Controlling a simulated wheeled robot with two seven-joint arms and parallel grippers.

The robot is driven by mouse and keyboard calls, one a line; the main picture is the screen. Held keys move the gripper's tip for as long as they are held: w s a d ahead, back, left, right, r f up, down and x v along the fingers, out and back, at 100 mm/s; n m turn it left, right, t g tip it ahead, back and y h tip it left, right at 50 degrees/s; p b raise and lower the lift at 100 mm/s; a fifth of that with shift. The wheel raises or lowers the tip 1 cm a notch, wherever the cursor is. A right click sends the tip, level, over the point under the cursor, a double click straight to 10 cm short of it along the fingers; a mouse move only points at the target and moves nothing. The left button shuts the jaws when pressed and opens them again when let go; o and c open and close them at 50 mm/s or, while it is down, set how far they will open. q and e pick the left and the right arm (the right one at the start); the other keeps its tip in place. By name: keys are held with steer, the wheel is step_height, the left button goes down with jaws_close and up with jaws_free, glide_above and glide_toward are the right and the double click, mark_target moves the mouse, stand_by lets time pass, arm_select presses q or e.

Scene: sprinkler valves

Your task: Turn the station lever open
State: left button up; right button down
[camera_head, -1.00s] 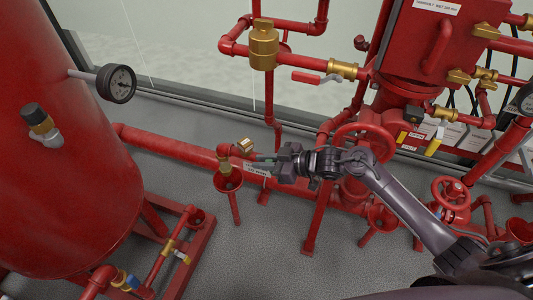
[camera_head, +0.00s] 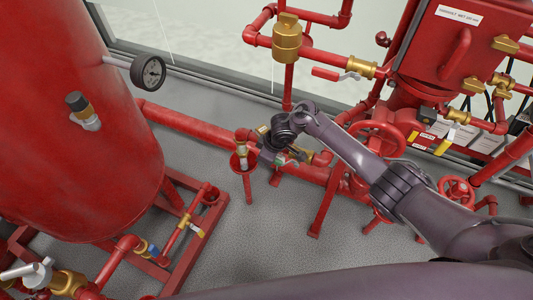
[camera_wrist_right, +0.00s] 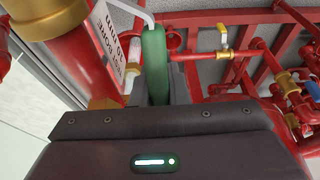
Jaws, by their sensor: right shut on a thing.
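The station lever has a green handle (camera_wrist_right: 154,55). In the right wrist view it stands upright between the fingers of my right gripper (camera_wrist_right: 154,92), which is shut on it. A pale metal arm bends over the top of the handle. In the head view my right gripper (camera_head: 282,152) is low beside the horizontal red pipe, just right of a red funnel on a stand. My left gripper is not in view.
A large red tank (camera_head: 75,120) with a gauge (camera_head: 148,72) stands at left. A red handwheel (camera_head: 377,145) is close to my right arm. A brass valve (camera_head: 287,38) and a red-handled lever (camera_head: 327,74) are above. Grey floor (camera_head: 265,235) is open in front.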

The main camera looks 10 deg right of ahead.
steer(key=shift+f+g+h+b, duration=0.55)
steer(key=shift+f+h, duration=0.25)
steer(key=shift+f, duration=0.2)
steer(key=c, duration=1.4)
jaws_free()
steer(key=r+p, duration=0.1)
steer(key=r, duration=0.1)
steer(key=r+p, duration=0.1)
steer(key=r, duration=0.2)
steer(key=r+p, duration=0.1)
steer(key=r, duration=0.1)
steer(key=shift+s+d+r, duration=0.25)
steer(key=shift+d+r, duration=0.1)
